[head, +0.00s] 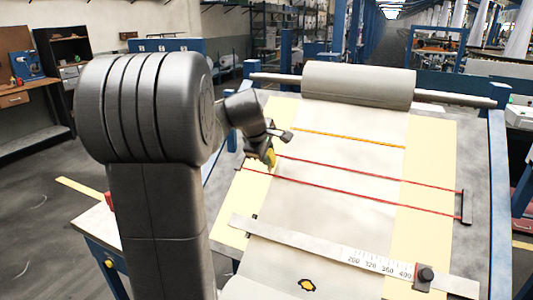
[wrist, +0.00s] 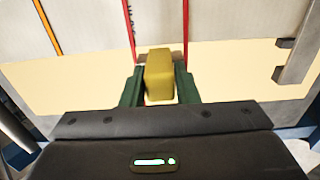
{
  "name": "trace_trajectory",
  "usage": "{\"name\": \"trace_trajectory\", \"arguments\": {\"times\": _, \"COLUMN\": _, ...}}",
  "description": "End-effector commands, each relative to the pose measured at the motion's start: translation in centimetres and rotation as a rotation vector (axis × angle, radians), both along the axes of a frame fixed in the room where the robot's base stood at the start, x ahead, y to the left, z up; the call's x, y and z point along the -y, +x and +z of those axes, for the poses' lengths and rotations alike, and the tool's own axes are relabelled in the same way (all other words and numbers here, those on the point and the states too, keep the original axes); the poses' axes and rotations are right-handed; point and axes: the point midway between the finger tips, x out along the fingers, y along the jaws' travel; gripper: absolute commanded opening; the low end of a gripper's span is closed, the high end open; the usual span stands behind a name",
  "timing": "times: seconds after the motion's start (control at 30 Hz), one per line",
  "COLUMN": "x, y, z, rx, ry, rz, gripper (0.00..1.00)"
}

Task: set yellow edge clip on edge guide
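The yellow edge clip (wrist: 158,72) is a blocky piece between the two green fingers of my gripper (wrist: 159,84) in the wrist view. The fingers lie against its sides. In the head view the yellow clip (head: 271,158) shows at the tip of my gripper (head: 268,153), over the left cream strip where two red lines begin. A dark bar (wrist: 139,58) lies behind the clip, between the red lines, and may be the edge guide. The clip hides its middle, and I cannot tell whether they touch.
A pale fabric sheet (head: 330,190) runs down from a roll (head: 358,85). A ruler bar (head: 320,250) with a dark knob (head: 424,274) crosses the front. A dark bar (head: 466,207) stands at the right ends of the red lines. An orange line (head: 350,139) crosses farther back.

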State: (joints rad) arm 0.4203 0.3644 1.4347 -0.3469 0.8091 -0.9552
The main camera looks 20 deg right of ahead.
Motion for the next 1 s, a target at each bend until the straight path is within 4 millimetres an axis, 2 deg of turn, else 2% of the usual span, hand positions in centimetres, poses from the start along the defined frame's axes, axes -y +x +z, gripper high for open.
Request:
{"name": "trace_trajectory", "arguments": {"times": 0.03, "x": 0.0, "y": 0.0, "z": 0.1, "rx": 0.0, "ry": 0.0, "rz": 0.0, "gripper": 0.38}}
{"name": "trace_trajectory", "arguments": {"times": 0.1, "x": 0.0, "y": 0.0, "z": 0.1, "rx": 0.0, "ry": 0.0, "rz": 0.0, "gripper": 0.5}}
{"name": "trace_trajectory", "arguments": {"times": 0.47, "x": -0.2, "y": -0.2, "z": 0.5, "rx": 0.001, "ry": -0.001, "rz": 0.0, "gripper": 0.5}}
{"name": "trace_trajectory", "arguments": {"times": 0.63, "x": -1.3, "y": -1.1, "z": 2.5, "rx": 0.004, "ry": -0.002, "rz": 0.0, "gripper": 0.5}}
{"name": "trace_trajectory", "arguments": {"times": 1.0, "x": -4.9, "y": -4.1, "z": 9.2, "rx": 0.003, "ry": -0.001, "rz": 0.001, "gripper": 0.5}}
